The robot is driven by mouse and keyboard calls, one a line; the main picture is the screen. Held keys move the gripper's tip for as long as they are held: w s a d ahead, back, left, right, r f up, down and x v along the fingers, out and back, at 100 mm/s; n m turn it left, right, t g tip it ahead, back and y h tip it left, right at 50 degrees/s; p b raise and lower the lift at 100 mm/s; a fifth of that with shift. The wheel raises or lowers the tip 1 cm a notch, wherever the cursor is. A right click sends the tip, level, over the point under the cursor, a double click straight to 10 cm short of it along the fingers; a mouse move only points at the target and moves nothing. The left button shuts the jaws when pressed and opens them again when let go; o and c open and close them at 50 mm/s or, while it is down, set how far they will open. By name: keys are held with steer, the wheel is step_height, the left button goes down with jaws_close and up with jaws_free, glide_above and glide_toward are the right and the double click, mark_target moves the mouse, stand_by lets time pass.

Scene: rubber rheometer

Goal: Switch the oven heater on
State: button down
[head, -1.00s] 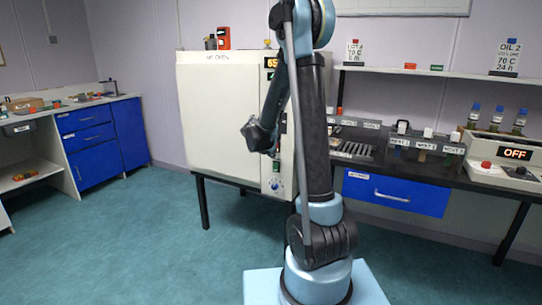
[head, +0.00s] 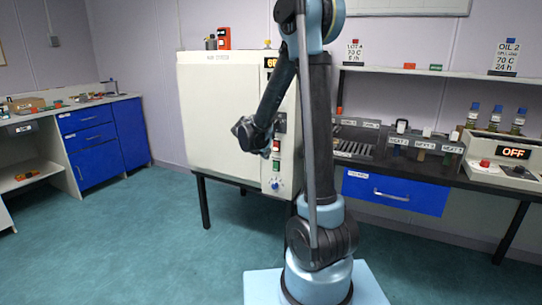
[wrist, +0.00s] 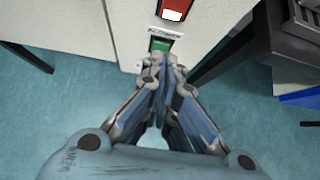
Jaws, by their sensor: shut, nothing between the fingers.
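The oven (head: 222,115) is a large cream box on dark legs, with a narrow control panel down its right front edge. The panel carries a red rectangle (head: 277,142), a green switch (head: 276,166) below it and a knob (head: 275,184) lower down. In the wrist view the green switch (wrist: 160,44) sits under a small white label, with the red rectangle (wrist: 175,8) above. My gripper (wrist: 165,62) is shut and empty, its tips just in front of the green switch and overlapping its lower part. I cannot tell whether they touch. In the head view my gripper (head: 266,149) is beside the panel.
A lit display (head: 270,63) is partly hidden behind my arm. A dark bench (head: 400,172) with racks and a blue drawer (head: 395,192) stands right of the oven. A device reading OFF (head: 510,153) is at the far right. The floor left of the oven is clear.

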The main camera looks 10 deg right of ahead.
steer(key=s+f+v, duration=0.1)
steer(key=v, duration=0.6)
steer(key=s+d+m+g+y, duration=0.1)
steer(key=s+d+m+g, duration=0.1)
steer(key=s+d+m, duration=0.45)
steer(key=s+d+m+g+y, duration=0.15)
steer(key=s+d+m, duration=0.25)
steer(key=s+m, duration=0.6)
steer(key=s+f+m+g+y, duration=0.1)
steer(key=s+f+m, duration=0.2)
steer(key=s+m, duration=0.3)
steer(key=s+f+m+g+y, duration=0.1)
steer(key=s+f+m, duration=0.3)
steer(key=s, duration=0.9)
steer(key=m, duration=0.2)
steer(key=shift+s+m+y, duration=0.35)
steer(key=shift+s, duration=0.05)
